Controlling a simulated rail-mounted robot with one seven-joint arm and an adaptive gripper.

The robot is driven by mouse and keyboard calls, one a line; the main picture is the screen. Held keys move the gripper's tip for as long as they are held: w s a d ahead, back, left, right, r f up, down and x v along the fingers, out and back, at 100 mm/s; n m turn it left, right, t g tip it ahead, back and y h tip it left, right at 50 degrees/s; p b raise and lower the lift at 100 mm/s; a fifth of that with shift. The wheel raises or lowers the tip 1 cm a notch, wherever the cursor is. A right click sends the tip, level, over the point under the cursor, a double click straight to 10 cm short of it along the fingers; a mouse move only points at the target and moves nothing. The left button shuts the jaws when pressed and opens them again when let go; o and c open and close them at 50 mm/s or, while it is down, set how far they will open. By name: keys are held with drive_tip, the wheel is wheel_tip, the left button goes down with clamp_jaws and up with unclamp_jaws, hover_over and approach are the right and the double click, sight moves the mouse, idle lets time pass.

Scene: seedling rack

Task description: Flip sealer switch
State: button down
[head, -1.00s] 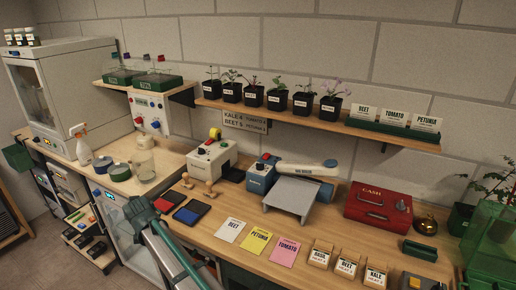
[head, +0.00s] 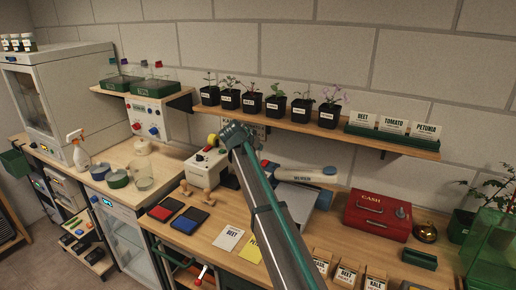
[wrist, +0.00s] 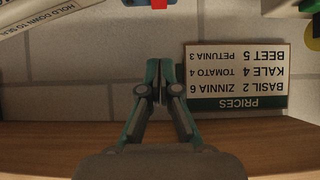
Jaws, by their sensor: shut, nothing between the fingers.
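The sealer's white and blue pressing arm (head: 308,173) shows behind my arm in the head view. My arm hides most of its blue body and the front where the switch sits. In the wrist view, a strip labelled "HOLD DOWN TO SEAL" (wrist: 45,14) crosses the top left. A small red part (wrist: 160,3) on a blue piece is cut off at the top edge, beyond my fingertips. My gripper (wrist: 157,97) is shut and empty. In the head view my gripper (head: 234,134) is raised above the bench, in front of the wall; its fingertips are unclear.
The price sign (wrist: 236,76) hangs on the wall close by. The plant shelf (head: 310,123) runs above the bench. A red cash box (head: 378,214) is at the right.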

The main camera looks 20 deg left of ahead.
drive_tip(key=p, duration=0.2)
hover_over(264, 163)
drive_tip(key=f, duration=0.3)
drive_tip(key=shift+s+f, duration=0.4)
drive_tip(key=f+p, duration=0.2)
drive_tip(key=f, duration=0.1)
drive_tip(key=shift+w+d+f, duration=0.1)
drive_tip(key=shift+w+f, duration=0.05)
drive_tip(key=shift+w, duration=0.2)
drive_tip(key=shift+w+f, duration=0.1)
drive_tip(key=shift+f, duration=0.65)
